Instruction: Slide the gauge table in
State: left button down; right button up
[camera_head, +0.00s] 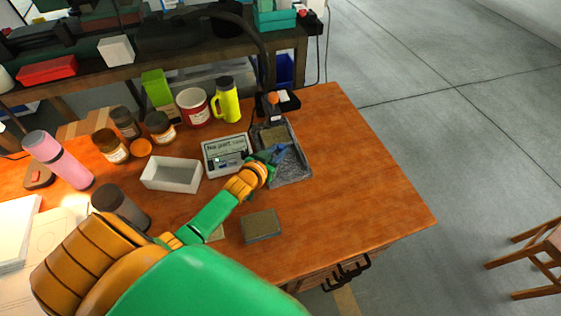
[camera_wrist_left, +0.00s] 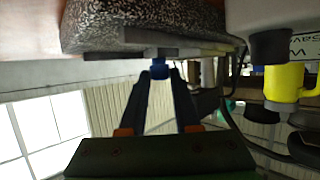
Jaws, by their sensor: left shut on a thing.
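The gauge stands on the wooden bench with a speckled grey granite base (camera_head: 293,168), which also fills the top of the left wrist view (camera_wrist_left: 140,20). A flat olive-brown plate, which looks like the gauge table (camera_head: 271,134), lies at the far part of the base. My left gripper (camera_head: 280,153) reaches over the base from the left. In the left wrist view its two dark fingers (camera_wrist_left: 161,76) are shut on a small blue handle (camera_wrist_left: 161,67) beside the granite. How the handle joins the table is hidden. My right gripper is out of view.
A small square block (camera_head: 261,225) lies in front. The bench's right side is clear.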

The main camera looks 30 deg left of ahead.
pick_arm(q)
jog(key=shift+w+a, duration=0.35)
jog(key=shift+d+r, duration=0.1)
jog(key=shift+r, duration=0.05)
jog(key=c, duration=0.9)
grip_release()
jog(key=shift+c, duration=0.2)
jog(key=o, duration=0.3)
jog(key=shift+w+f, duration=0.1)
jog(key=shift+f, duration=0.1)
jog(key=p+v, duration=0.1)
jog(key=v, duration=0.6)
jog(key=shift+r+p, duration=0.15)
jog(key=shift+p, duration=0.15)
